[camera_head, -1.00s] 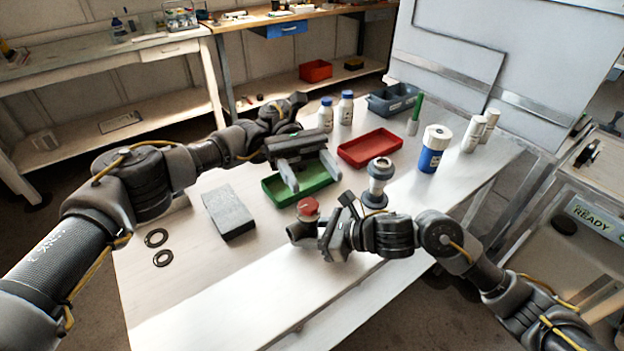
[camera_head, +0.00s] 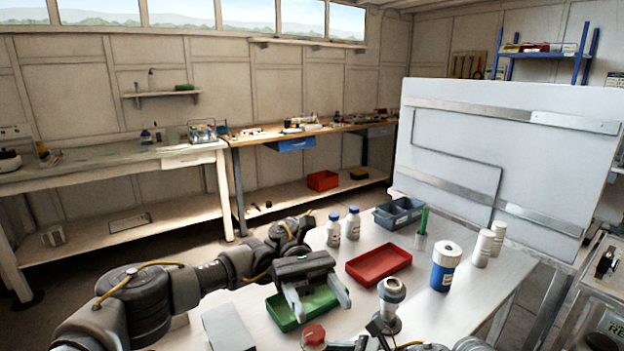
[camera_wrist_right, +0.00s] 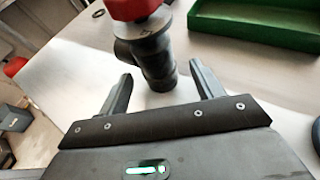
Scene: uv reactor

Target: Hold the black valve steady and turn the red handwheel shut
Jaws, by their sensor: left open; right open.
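The black valve (camera_wrist_right: 152,55) stands on the table with its red handwheel (camera_wrist_right: 136,8) on top. In the head view only the red handwheel (camera_head: 314,333) and a little of the valve show at the bottom edge. My right gripper (camera_wrist_right: 160,72) is open, its two fingers on either side of the valve's lower end, with gaps visible between fingers and valve. In the head view the right gripper is mostly cut off. My left gripper (camera_head: 322,310) is open and empty, pointing down over the green tray (camera_head: 283,318), behind the valve.
A red tray (camera_head: 379,265), a blue-grey bin (camera_head: 398,213), a blue-and-white container (camera_head: 445,268) and white bottles (camera_head: 333,231) stand farther back. A grey block (camera_head: 228,328) lies at left.

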